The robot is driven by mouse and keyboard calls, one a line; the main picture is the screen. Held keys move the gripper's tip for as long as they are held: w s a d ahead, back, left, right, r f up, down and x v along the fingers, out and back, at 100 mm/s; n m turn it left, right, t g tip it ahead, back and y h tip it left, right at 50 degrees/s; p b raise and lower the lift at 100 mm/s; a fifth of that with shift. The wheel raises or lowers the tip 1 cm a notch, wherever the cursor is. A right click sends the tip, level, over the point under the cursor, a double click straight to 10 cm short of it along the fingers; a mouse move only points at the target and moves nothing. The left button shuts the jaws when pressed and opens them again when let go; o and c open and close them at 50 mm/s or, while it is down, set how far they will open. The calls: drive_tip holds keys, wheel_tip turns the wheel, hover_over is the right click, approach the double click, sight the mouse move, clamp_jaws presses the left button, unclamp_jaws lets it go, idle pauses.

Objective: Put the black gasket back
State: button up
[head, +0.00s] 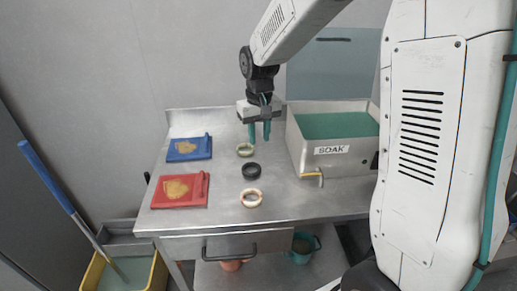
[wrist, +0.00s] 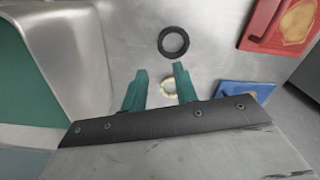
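The black gasket (head: 251,170) lies flat on the steel table, between a pale greenish ring (head: 245,149) behind it and a cream ring (head: 251,198) in front. In the wrist view the black gasket (wrist: 173,42) lies beyond my fingertips, not between them. My gripper (head: 259,138) hangs above the table, near the greenish ring and left of the soak tank. Its two teal fingers (wrist: 160,74) are apart with nothing held. The greenish ring (wrist: 170,88) shows between the fingers in the wrist view, below them and partly hidden.
Bare table (head: 222,180) lies between the trays and rings.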

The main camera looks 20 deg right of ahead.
drive_tip(key=s+r, duration=1.1)
drive_tip(key=s, duration=0.4)
drive_tip(key=s+t, duration=0.1)
drive_tip(key=s, duration=1.4)
drive_tip(key=shift+s+d, duration=0.15)
